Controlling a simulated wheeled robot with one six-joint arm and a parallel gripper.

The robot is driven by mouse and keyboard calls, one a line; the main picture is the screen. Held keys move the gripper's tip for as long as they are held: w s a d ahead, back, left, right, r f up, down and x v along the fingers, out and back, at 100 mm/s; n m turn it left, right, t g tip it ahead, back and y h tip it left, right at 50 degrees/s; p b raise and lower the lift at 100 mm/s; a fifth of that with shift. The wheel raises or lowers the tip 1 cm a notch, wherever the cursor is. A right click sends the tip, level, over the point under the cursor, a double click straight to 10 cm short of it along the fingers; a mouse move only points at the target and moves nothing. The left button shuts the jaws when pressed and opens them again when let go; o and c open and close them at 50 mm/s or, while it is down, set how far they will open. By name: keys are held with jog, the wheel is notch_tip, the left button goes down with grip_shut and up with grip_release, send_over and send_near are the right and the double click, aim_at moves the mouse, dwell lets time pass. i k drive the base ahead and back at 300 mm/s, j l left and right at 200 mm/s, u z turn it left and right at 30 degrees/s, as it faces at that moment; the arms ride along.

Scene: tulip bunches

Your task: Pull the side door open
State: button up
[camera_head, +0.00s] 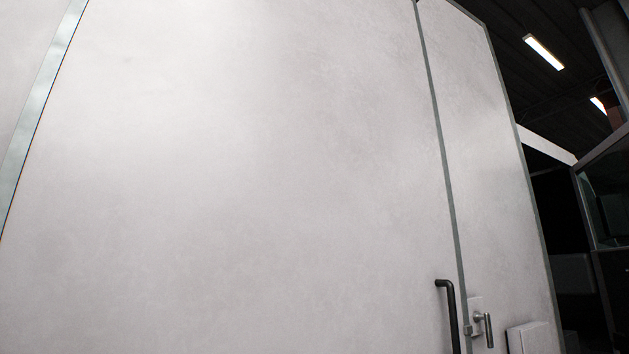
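A large pale, mottled door panel (250,180) fills most of the view. A black bar handle (451,310) stands upright on it near its right edge, at the bottom of the picture, and its lower end is cut off. A dark grey seam (444,150) runs along the panel's right edge, with no visible gap. A metal latch with a lever (483,326) sits just right of the seam, beside the black handle. My gripper is not in view.
A metal strip (38,105) edges the panel on the left. A narrow pale wall (485,130) lies right of the seam, with a white box (528,338) low on it. Beyond are a dark ceiling with lamps (543,51) and a glazed frame (603,190).

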aim_at(177, 176)
jog(key=i+z, duration=0.15)
jog(key=i, duration=0.45)
jog(key=i+j+z, duration=0.1)
jog(key=i, duration=0.45)
